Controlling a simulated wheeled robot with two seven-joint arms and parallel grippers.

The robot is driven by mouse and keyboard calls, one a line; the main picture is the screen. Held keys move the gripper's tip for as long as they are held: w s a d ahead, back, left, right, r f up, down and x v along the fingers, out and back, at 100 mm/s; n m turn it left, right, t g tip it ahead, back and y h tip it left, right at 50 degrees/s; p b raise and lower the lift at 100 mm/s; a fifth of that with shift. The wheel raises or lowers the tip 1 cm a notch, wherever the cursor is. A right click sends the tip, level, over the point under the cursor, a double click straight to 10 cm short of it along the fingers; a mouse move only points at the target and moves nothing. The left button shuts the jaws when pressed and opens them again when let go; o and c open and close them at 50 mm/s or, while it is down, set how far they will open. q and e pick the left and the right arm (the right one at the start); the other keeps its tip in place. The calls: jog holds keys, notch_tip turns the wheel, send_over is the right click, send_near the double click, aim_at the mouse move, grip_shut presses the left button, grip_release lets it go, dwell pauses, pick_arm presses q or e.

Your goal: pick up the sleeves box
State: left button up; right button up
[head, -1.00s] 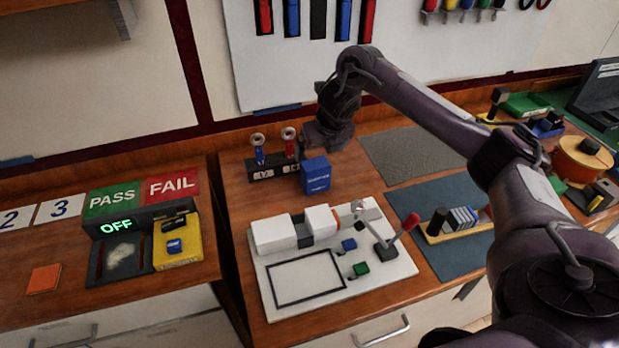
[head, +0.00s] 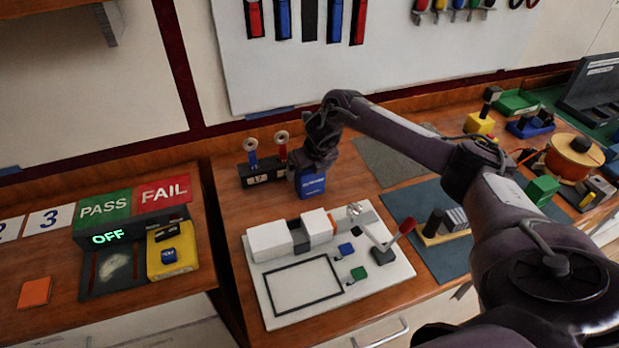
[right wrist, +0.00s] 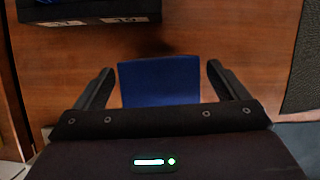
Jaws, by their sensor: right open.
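The sleeves box is a blue box (head: 311,183) with white lettering, standing upright on the wooden bench at its back left part. My right gripper (head: 318,160) is right above and behind it in the head view, hiding part of its top. In the right wrist view the blue box (right wrist: 159,81) lies between the two spread fingers of my right gripper (right wrist: 160,88). There is a gap on each side, so the gripper is open and not holding it. My left gripper is not in view.
A black holder (head: 263,169) with red and blue tools stands just left of the box. A white fixture board (head: 385,283) lies in front, with a blue mat (head: 447,262) to its right. A grey mat (head: 385,163) lies right of the box. The wall panel (head: 260,80) is behind.

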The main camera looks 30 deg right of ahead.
jog(key=shift+s, duration=0.1)
jog(key=shift+c, duration=0.8)
jog(key=c, duration=1)
jog(key=shift+r, duration=0.1)
jog(key=shift+c, duration=0.5)
